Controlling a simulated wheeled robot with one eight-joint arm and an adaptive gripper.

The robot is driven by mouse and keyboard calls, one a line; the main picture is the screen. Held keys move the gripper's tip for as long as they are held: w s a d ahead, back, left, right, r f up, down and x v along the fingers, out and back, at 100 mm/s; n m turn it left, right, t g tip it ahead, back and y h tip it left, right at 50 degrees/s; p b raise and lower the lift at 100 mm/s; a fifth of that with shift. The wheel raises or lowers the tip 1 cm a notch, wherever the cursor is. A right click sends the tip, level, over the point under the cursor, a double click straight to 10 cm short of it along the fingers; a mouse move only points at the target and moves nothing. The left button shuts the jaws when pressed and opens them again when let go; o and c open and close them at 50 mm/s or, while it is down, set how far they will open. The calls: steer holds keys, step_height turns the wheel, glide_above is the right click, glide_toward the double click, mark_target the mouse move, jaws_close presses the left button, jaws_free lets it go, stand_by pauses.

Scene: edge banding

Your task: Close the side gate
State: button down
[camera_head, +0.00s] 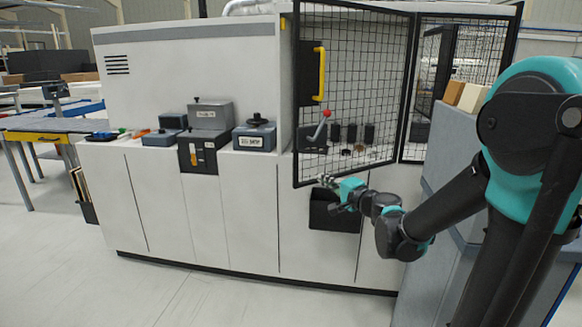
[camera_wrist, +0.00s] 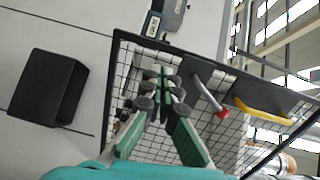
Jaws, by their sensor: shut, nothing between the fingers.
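The side gate (camera_head: 352,95) is a black-framed wire mesh panel with a yellow handle (camera_head: 319,71). In the head view it stands swung out from the machine front, joined at its right edge to a second mesh panel (camera_head: 455,85). In the wrist view the gate's mesh (camera_wrist: 130,75) lies beyond the fingers, with the yellow handle (camera_wrist: 262,112) to the right. My gripper (camera_head: 328,181) is shut and empty, near the gate's lower edge. In the wrist view my gripper (camera_wrist: 163,80) overlaps the mesh; whether it touches the gate is unclear.
A black bin (camera_head: 335,211) is on the machine front below the gate. Grey boxes (camera_head: 203,137) stand on the ledge at left. A grey cabinet (camera_head: 440,165) is at right. The floor in front is clear.

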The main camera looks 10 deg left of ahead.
steer(key=r+m, duration=0.1)
glide_toward(296, 159)
steer(key=shift+t, duration=0.3)
steer(key=x, duration=0.7)
steer(key=shift+s+f, duration=0.1)
steer(key=shift+f, duration=0.1)
steer(key=shift+w+a, duration=0.15)
steer(key=shift+w, duration=0.05)
steer(key=w+a+m+t+h, duration=0.2)
steer(key=w+a+h, duration=0.3)
steer(key=w, duration=1)
steer(key=w+a+m+t+h, duration=0.1)
steer(key=w+a+m+h, duration=0.4)
steer(key=w, duration=1)
steer(key=shift+w+a+t, duration=0.3)
steer(key=shift+a+t, duration=0.1)
steer(key=shift+a, duration=1.15)
